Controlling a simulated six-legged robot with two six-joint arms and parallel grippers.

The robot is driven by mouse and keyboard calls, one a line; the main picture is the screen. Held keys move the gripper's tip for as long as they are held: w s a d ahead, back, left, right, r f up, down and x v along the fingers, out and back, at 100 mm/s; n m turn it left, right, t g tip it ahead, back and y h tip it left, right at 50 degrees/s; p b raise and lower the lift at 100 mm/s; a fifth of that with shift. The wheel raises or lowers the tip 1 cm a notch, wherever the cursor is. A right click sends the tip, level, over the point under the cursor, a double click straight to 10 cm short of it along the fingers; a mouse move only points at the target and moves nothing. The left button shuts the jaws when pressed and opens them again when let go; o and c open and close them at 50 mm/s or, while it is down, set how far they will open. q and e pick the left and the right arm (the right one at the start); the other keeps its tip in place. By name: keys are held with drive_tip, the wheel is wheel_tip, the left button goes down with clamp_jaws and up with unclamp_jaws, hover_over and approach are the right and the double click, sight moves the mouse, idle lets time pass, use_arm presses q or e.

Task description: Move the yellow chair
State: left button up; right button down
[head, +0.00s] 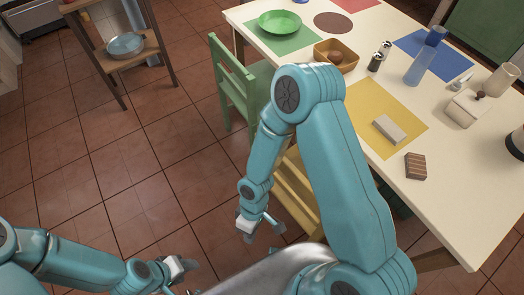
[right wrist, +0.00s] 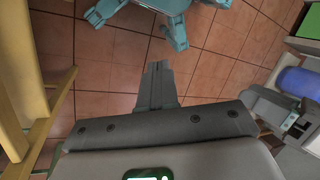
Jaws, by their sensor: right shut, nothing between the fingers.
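The yellow chair (head: 293,192) stands at the near left side of the table, partly hidden behind my right arm. Its yellow wood also shows along the left edge of the right wrist view (right wrist: 35,128). My right gripper (head: 262,226) is shut and empty, low above the floor just left of the chair. Its closed fingers (right wrist: 158,85) show in the right wrist view, apart from the chair. My left gripper (head: 182,272) is at the bottom of the head view, left of the right one; its jaw opening is unclear.
The white table (head: 440,205) holds a yellow mat (head: 372,105), a sponge-like block, a brown block, a bowl and a blue bottle. A green chair (head: 235,88) stands beyond the yellow one. A wooden shelf (head: 122,50) stands at upper left. The tiled floor (head: 110,165) between is clear.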

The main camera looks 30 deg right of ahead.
drive_tip(key=w+d+r+n+t+h+p, duration=0.4)
drive_tip(key=w+r+n+h, duration=0.85)
drive_tip(key=w+r, duration=0.25)
drive_tip(key=d+r+p+x, duration=0.1)
drive_tip(key=p+x, duration=0.1)
drive_tip(key=x, duration=1.1)
drive_tip(key=shift+d+r+p, duration=0.2)
drive_tip(key=shift+r+p, duration=0.1)
drive_tip(key=shift+w+y, duration=0.1)
drive_tip(key=shift+y, duration=0.15)
